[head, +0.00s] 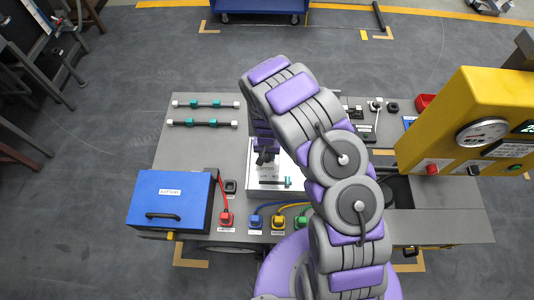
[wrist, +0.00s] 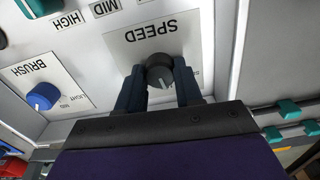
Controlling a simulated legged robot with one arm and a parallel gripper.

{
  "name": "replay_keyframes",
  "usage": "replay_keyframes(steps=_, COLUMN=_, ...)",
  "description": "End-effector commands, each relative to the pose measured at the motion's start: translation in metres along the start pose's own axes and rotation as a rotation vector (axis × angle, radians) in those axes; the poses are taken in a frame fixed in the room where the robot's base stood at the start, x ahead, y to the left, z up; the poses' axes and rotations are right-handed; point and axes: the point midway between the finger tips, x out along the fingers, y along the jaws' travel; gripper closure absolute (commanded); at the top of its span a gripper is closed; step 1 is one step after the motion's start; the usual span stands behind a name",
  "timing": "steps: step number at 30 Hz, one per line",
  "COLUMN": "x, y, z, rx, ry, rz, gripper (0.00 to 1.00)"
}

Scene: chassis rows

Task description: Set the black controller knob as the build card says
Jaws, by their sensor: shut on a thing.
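The black controller knob (wrist: 160,68) sits on a white panel (wrist: 115,45) under an upside-down SPEED label in the wrist view. Its pale pointer mark faces the bottom of that picture, slightly right. My gripper (wrist: 160,82) has its two dark fingers on either side of the knob and is shut on it. In the head view my gripper (head: 264,157) reaches down over the white controller box (head: 254,180), and my arm hides much of it. A blue knob (wrist: 43,96) with a BRUSH label is left of the black one. I cannot make out a build card.
A blue battery box (head: 170,200) stands at the bench's left, with a red plug (head: 226,218) and coloured plugs beside it. A yellow machine (head: 470,125) with a gauge overhangs the right. The bench (head: 205,150) is bare at upper left, below two rods.

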Motion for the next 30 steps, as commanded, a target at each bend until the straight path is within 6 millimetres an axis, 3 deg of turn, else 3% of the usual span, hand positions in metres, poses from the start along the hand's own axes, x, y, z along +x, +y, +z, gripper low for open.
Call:
replay_keyframes(steps=10, x=0.0001, y=-0.0008, z=0.0007, rx=0.125, ry=-0.001, rz=0.000, gripper=0.95)
replay_keyframes(steps=25, x=0.0000, y=-0.0010, z=0.0006, rx=0.142, ry=-0.001, rz=0.000, gripper=0.95)
replay_keyframes(steps=26, x=0.0000, y=-0.0010, z=0.0006, rx=0.142, ry=-0.001, rz=0.000, gripper=0.63)
replay_keyframes(steps=30, x=0.0000, y=-0.0009, z=0.0004, rx=0.142, ry=0.000, rz=0.000, gripper=0.49)
